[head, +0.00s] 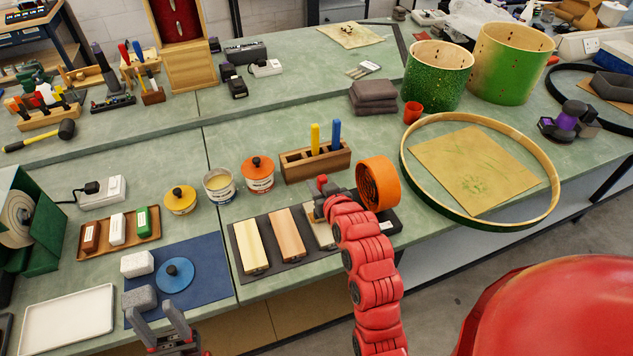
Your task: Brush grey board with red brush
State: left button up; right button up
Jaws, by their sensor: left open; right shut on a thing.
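The red brush (322,183) is in my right gripper (322,205), which is shut on it; only its red top shows clearly. The gripper is over the rightmost of three boards. That board (320,234) looks greyish tan and is partly hidden by the gripper and my red arm. Whether the bristles touch it cannot be told. A pale yellow board (249,247) and an orange-tan board (286,235) lie to its left on a dark mat (272,274). My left gripper (160,326) is open at the bottom left, near a grey block (139,298).
A wooden holder (318,165) with a yellow and a blue handle stands behind the boards. An orange ring (378,183) stands right of my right gripper. Cans (219,186) stand back left. A large drum hoop (480,220) lies to the right. A white tray (68,320) is front left.

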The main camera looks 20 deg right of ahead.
jog(key=shift+s+f, duration=0.1)
jog(key=shift+s, duration=0.05)
jog(key=shift+s+b, duration=0.35)
jog(key=shift+s, duration=1.1)
jog(key=shift+s+d+p, duration=0.1)
jog(key=shift+s+p, duration=1.25)
jog(key=shift+s, duration=0.1)
jog(key=shift+w, duration=0.15)
jog(key=shift+w+b, duration=0.45)
jog(key=shift+w, duration=1.05)
